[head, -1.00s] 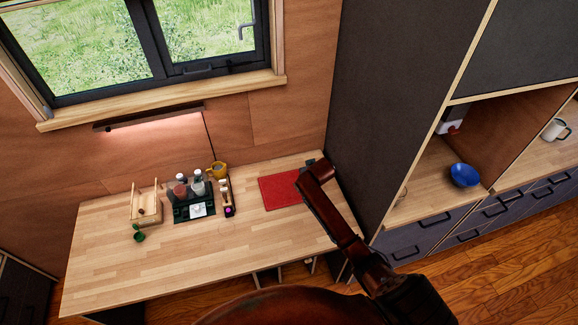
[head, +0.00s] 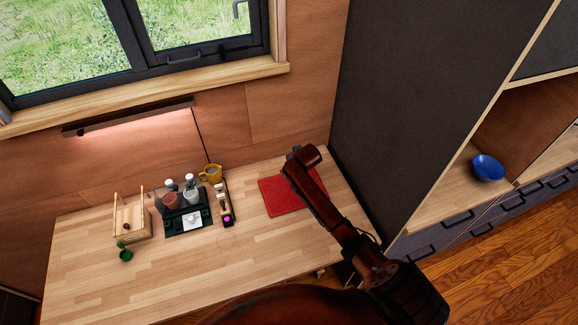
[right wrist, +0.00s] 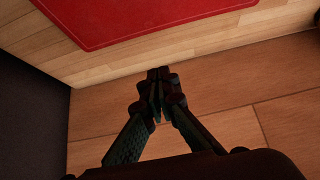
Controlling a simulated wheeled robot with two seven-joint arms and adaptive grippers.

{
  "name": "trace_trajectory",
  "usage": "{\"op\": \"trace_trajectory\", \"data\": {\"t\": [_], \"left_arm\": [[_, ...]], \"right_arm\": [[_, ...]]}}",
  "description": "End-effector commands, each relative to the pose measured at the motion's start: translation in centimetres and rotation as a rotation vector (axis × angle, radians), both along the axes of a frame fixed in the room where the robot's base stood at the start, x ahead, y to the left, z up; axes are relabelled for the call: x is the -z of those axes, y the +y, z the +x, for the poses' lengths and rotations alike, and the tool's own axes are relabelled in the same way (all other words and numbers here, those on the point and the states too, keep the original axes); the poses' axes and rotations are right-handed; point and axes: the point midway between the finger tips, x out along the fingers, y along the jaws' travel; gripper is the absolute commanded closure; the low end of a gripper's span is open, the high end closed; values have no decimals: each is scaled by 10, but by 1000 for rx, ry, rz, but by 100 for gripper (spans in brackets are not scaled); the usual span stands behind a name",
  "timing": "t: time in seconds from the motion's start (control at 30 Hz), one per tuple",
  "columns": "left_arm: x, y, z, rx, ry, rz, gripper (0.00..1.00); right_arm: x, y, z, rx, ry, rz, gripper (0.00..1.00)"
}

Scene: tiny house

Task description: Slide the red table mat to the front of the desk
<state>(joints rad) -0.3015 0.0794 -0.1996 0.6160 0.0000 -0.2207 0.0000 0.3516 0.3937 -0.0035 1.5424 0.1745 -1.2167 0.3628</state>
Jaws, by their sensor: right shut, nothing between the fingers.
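The red table mat (head: 278,198) lies flat on the right part of the wooden desk (head: 180,262). My right forearm covers part of its right side in the head view. My right gripper (head: 293,153) is at the mat's far edge, close to the wall; the forearm hides most of it. In the right wrist view the right gripper (right wrist: 157,80) is shut and empty, with its tips beside the strip of bare desk between the mat (right wrist: 125,18) and the wall. Whether the tips touch the desk, I cannot tell. My left gripper is not in view.
A dark tray with bottles (head: 187,222), a yellow mug (head: 211,174), a narrow holder (head: 224,203) and a wooden box (head: 131,222) stand left of the mat. A tall dark cabinet (head: 400,110) borders the desk's right side. The desk's front is clear.

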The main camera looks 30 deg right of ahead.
Motion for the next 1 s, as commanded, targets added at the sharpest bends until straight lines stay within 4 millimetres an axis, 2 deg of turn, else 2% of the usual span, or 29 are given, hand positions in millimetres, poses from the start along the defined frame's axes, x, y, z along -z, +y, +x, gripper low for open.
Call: {"op": "trace_trajectory", "data": {"t": [0.33,0.63,1.0], "left_arm": [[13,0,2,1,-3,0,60],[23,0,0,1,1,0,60],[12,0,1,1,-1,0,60]], "right_arm": [[46,-12,33,4,2,-1,100],[76,-17,58,2,1,-1,100],[73,-6,22,-1,0,-1,100]]}}
